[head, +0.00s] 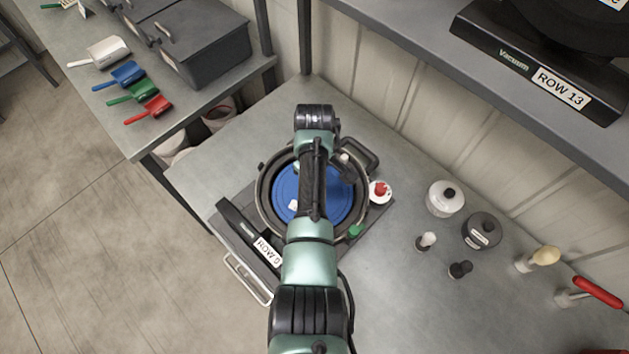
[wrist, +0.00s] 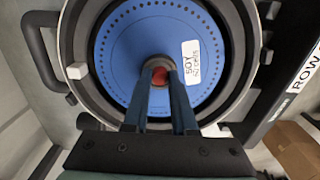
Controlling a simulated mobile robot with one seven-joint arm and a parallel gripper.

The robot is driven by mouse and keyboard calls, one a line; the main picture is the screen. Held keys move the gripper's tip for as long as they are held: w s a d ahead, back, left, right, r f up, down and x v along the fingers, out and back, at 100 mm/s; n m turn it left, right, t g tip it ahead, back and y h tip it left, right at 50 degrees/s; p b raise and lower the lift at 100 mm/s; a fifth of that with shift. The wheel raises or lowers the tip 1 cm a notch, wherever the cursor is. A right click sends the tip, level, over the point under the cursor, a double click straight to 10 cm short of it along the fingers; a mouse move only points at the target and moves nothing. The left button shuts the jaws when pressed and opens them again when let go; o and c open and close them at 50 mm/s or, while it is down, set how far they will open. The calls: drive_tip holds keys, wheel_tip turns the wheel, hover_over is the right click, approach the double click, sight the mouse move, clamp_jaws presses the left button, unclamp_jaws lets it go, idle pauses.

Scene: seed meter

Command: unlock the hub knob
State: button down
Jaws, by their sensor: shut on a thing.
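The seed meter on the bench has a round dark housing (wrist: 245,40) with a blue perforated seed disk (wrist: 120,60) inside it. The disk has a white label reading "SOY" (wrist: 194,62). The hub knob (wrist: 160,77), with a red part showing, is at the middle of the disk. In the wrist view, my gripper (wrist: 158,66) is shut on the hub knob, with one finger on each side. The fingers hide much of the knob. In the head view my arm covers the hub and gripper, while the blue disk (head: 342,195) shows on both sides.
A ROW 9 plate (head: 267,251) is at the meter's front left. A red knob on a white base (head: 380,190) is at its right. Canisters (head: 445,198) and small handled tools (head: 426,241) stand further right. A shelf with a ROW 13 unit (head: 560,88) overhangs the back.

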drive_tip(key=shift+w+r, duration=0.1)
drive_tip(key=shift+r, duration=0.05)
drive_tip(key=c, duration=0.7)
unclamp_jaws()
wheel_tip(320, 180, up, 13)
drive_tip(key=b, duration=0.2)
